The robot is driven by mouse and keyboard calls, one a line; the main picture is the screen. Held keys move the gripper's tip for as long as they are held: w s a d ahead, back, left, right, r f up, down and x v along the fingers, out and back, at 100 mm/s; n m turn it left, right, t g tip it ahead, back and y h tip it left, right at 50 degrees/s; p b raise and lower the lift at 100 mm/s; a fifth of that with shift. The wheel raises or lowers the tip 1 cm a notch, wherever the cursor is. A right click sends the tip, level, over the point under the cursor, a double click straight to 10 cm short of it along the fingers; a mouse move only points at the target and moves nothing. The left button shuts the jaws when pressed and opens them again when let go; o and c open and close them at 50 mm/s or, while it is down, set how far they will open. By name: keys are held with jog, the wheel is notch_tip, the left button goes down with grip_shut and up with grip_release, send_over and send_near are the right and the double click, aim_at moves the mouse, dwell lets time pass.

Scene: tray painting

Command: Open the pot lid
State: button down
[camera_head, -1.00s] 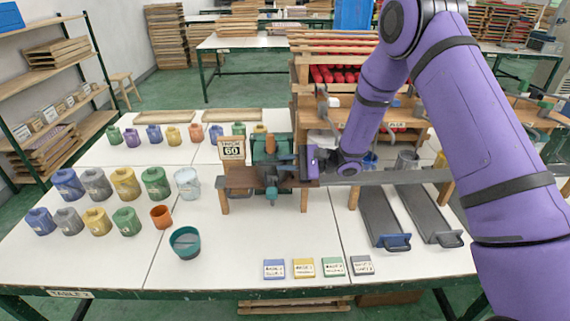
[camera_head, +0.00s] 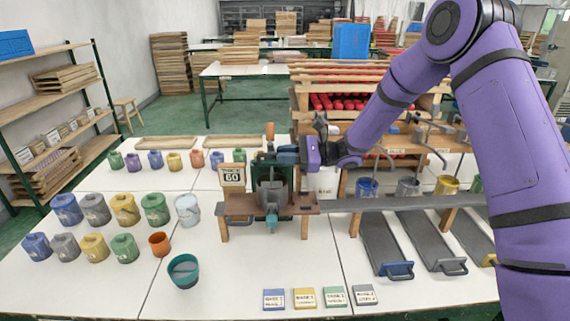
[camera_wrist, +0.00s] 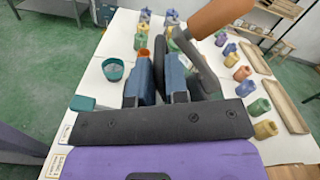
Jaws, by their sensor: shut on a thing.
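The pot lid (camera_head: 268,158) appears tipped up above the pot's back edge, mostly hidden by my gripper. My gripper (camera_head: 286,154) is above the pot at its right, reaching in from the right. In the wrist view my gripper's blue fingers (camera_wrist: 160,72) are closed around a dark part, likely the lid's handle. A brown-knobbed crank (camera_wrist: 215,20) rises beside them; its knob also shows in the head view (camera_head: 270,131).
Several coloured paint pots (camera_head: 125,208) stand at the left, with an orange cup (camera_head: 160,244) and a teal bowl (camera_head: 184,271) in front. Grey trays (camera_head: 428,240) lie at the right under a long grey bar (camera_head: 400,203). Small labelled tiles (camera_head: 304,297) line the front edge.

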jog(key=shift+w+r, duration=0.2)
jog(key=shift+w, duration=0.05)
dwell(0.3)
jog(key=c, duration=1.1)
grip_release()
jog(key=shift+c, duration=0.2)
